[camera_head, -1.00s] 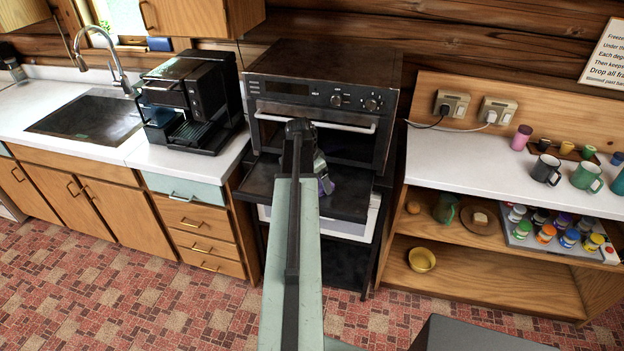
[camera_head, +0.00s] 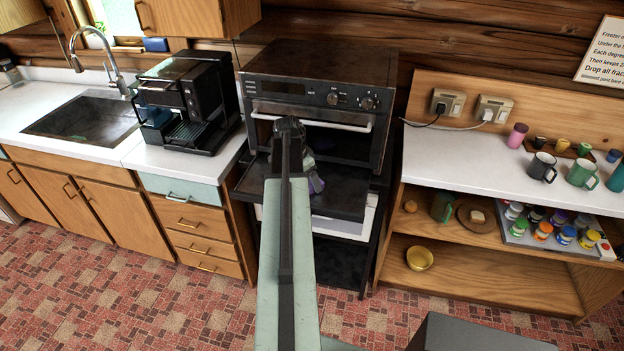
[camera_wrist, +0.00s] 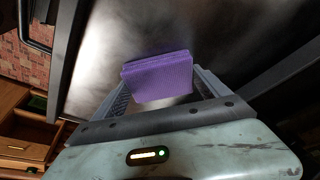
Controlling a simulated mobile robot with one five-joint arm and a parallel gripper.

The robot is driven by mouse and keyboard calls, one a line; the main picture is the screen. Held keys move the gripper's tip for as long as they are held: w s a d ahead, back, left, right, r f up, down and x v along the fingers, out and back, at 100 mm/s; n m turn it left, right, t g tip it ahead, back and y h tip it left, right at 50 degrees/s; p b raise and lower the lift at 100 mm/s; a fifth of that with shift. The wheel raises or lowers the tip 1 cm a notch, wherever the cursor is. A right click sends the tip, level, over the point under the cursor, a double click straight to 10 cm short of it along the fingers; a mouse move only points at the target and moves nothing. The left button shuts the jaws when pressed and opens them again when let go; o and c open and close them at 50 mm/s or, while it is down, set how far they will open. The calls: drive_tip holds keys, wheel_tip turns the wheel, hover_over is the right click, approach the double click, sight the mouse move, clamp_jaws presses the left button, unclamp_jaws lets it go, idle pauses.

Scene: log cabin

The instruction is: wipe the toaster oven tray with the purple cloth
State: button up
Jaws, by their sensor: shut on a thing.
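The toaster oven (camera_head: 318,95) is dark, with its tray (camera_head: 345,200) pulled out in front below the handle. In the wrist view the tray (camera_wrist: 110,65) is a dull metal surface with bright smears of light. My gripper (camera_wrist: 160,90) is shut on the folded purple cloth (camera_wrist: 158,75), which shows between its fingers over the tray. I cannot tell whether the cloth touches the tray.
A black coffee machine (camera_head: 187,103) stands on the white counter left of the oven. A wooden shelf unit (camera_head: 490,265) with mugs, paint jars and a yellow bowl (camera_head: 419,258) stands at the right.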

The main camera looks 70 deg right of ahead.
drive_tip(key=shift+w+a, duration=0.15)
drive_tip(key=shift+w, duration=1.9)
wheel_tip(320, 180, up, 6)
drive_tip(key=p, duration=0.6)
drive_tip(key=shift+s, duration=0.1)
wheel_tip(320, 180, up, 3)
drive_tip(key=p, duration=0.3)
drive_tip(key=shift+f, duration=0.1)
